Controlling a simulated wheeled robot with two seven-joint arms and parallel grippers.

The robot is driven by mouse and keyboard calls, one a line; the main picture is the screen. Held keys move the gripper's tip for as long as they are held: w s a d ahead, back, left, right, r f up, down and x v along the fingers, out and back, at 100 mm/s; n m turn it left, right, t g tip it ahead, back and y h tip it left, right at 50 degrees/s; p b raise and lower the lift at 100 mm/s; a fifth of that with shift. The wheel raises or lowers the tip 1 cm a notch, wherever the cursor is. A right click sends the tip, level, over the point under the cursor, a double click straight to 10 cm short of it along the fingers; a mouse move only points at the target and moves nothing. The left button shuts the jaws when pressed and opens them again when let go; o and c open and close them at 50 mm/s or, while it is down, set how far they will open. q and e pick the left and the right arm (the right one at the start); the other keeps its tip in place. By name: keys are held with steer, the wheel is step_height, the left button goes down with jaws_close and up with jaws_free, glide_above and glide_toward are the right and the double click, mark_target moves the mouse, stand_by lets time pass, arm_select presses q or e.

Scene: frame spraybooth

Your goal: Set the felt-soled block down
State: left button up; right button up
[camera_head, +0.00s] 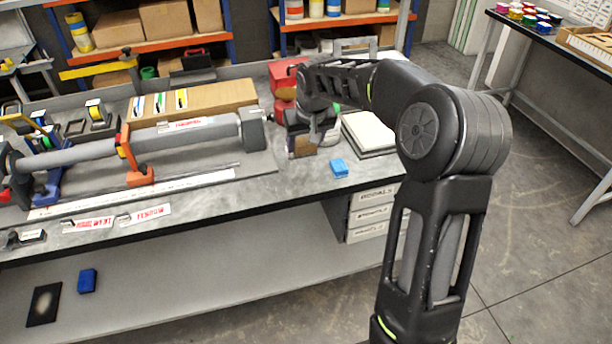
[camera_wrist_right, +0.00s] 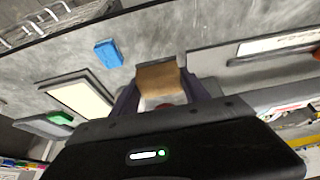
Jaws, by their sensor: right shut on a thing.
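My right gripper (camera_head: 308,133) reaches over the workbench from the right in the head view. It is shut on the felt-soled block (camera_head: 301,146), a small brown-topped block just past the tube's right end. In the right wrist view the block (camera_wrist_right: 160,78) sits between the two fingers (camera_wrist_right: 165,98), with a grey part along its edge. The fingers hide part of it. I cannot tell whether its underside touches the bench. My left gripper is not in view.
A blue block (camera_head: 339,168) lies near the bench's front edge. A pale pad (camera_head: 369,131) lies to the right, and red containers (camera_head: 284,80) stand behind. The clamped grey tube (camera_head: 190,136) lies left. Bare bench (camera_head: 290,180) shows in front.

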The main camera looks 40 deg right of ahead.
glide_above(303, 176)
steer(key=s, duration=0.1)
steer(key=f, duration=0.5)
steer(key=shift+s+a+f+p, duration=0.1)
steer(key=shift+a+f+p, duration=0.2)
steer(key=shift+p, duration=0.1)
step_height(303, 176, down, 3)
steer(key=shift+p, duration=0.4)
steer(key=shift+f, duration=0.35)
steer(key=shift+f, duration=0.2)
steer(key=o, duration=1.2)
